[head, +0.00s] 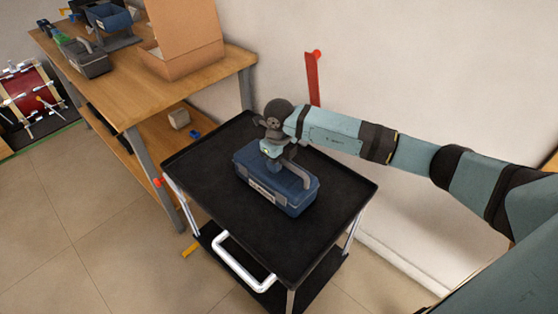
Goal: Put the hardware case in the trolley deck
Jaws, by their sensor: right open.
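The hardware case (290,199) is a blue box with a pale label on its front and a grey handle on top. It sits on the black top deck of the trolley (215,152), near the deck's middle. My right gripper (272,154) is directly above the case's left part, close to the handle, and is open. The arm hides some of the case's back edge. I cannot tell whether the fingers touch the case. My left gripper is not in view.
A wooden workbench (130,100) stands left of the trolley, with a cardboard box (185,45) and several tool cases on it. The trolley has a white push handle (240,265) in front. A red upright post (313,80) stands by the wall. The floor at front left is mostly clear.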

